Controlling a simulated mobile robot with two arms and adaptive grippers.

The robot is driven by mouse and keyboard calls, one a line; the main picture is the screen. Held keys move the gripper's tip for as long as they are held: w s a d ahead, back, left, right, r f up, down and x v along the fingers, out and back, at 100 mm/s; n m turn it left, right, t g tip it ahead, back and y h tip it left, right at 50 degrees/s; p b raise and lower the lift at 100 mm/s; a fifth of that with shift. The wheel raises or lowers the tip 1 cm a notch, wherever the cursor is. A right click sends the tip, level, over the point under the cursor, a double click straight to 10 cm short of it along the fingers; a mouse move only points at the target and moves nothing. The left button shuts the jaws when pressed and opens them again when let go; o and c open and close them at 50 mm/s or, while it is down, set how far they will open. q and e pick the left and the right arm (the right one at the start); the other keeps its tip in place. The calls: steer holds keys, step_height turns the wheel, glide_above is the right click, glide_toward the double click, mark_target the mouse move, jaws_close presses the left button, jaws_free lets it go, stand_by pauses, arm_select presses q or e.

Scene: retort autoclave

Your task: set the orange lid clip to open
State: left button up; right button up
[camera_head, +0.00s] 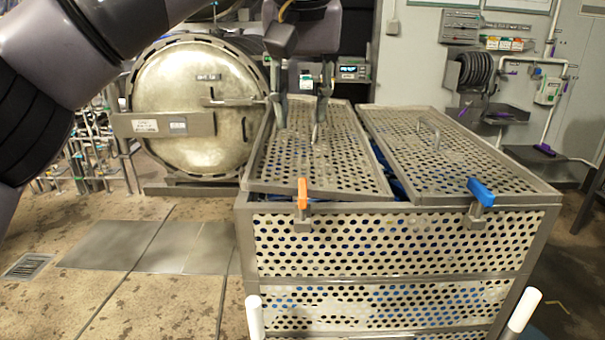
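The orange lid clip (302,193) is at the front edge of the left perforated lid (348,172), on the metal basket (400,245). Its orange lever stands upright above a small metal block on the basket's front rim. My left gripper (300,128) points down over the back part of the left lid, well behind the orange clip. Its two fingers are apart, and I see nothing held between them. Whether the fingertips touch the lid I cannot tell. My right gripper is not in view.
A blue lid clip (481,191) leans at the front of the right lid (455,155), which has a loop handle (428,132). Two white-ended posts (254,317) (523,310) rise in front of the basket. A round autoclave door (193,105) stands behind left. Floor on the left is clear.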

arm_select(q)
steer(key=s+f, duration=0.2)
steer(key=p, duration=0.1)
glide_toward(303, 187)
steer(key=shift+x, duration=1.15)
steer(key=p+x, duration=0.1)
steer(key=x, duration=0.3)
steer(key=shift+f+p, duration=0.1)
steer(key=shift+p, duration=0.2)
steer(key=shift+x, duration=1.1)
steer(key=shift+w+f, duration=0.1)
steer(key=shift+f, duration=0.05)
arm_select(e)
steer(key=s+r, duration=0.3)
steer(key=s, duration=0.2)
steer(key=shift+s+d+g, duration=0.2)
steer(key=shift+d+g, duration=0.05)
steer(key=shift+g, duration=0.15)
arm_select(q)
steer(key=shift+c, duration=0.4)
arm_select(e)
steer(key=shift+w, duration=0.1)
